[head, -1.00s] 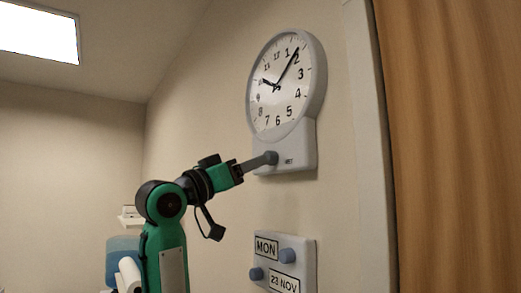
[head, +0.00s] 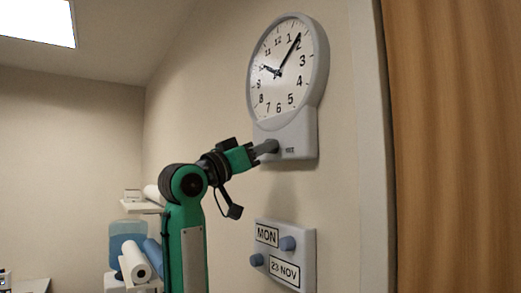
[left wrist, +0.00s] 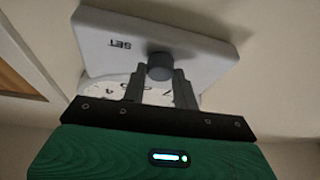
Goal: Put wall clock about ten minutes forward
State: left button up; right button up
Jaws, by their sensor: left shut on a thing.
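The white wall clock (head: 283,92) has a grey rim and hangs on the wall. Its short hand points near 10 and its long hand between 1 and 2. Below the dial is a pale housing (head: 300,135) marked SET, with a round grey knob (head: 271,146). My left gripper (head: 262,150) reaches the knob from the left and is shut on it. In the left wrist view the knob (left wrist: 160,66) sits between the two grey fingertips (left wrist: 159,82), and the housing partly hides the dial. My right gripper is not in view.
A calendar panel (head: 287,244) reading MON and 23 NOV, with two blue knobs, is on the wall below the clock. A wooden door (head: 450,150) is at the right. Shelves with paper rolls (head: 136,262) stand at the lower left.

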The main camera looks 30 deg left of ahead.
pick_arm(q)
jog(key=m+g+h, duration=0.1)
jog(key=m+h, duration=0.1)
jog(key=m, duration=0.3)
jog(key=m+g+h, duration=0.1)
jog(key=m+h, duration=0.1)
jog(key=m, duration=0.3)
jog(key=m+g+h, duration=0.2)
jog(key=m, duration=0.3)
jog(key=shift+w+a+r+p, duration=0.1)
jog(key=shift+a+p, duration=0.2)
jog(key=shift+a, duration=0.1)
jog(key=shift+m+g+h, duration=0.3)
jog(key=shift+m, duration=0.1)
jog(key=o, duration=1)
jog(key=shift+c, duration=0.2)
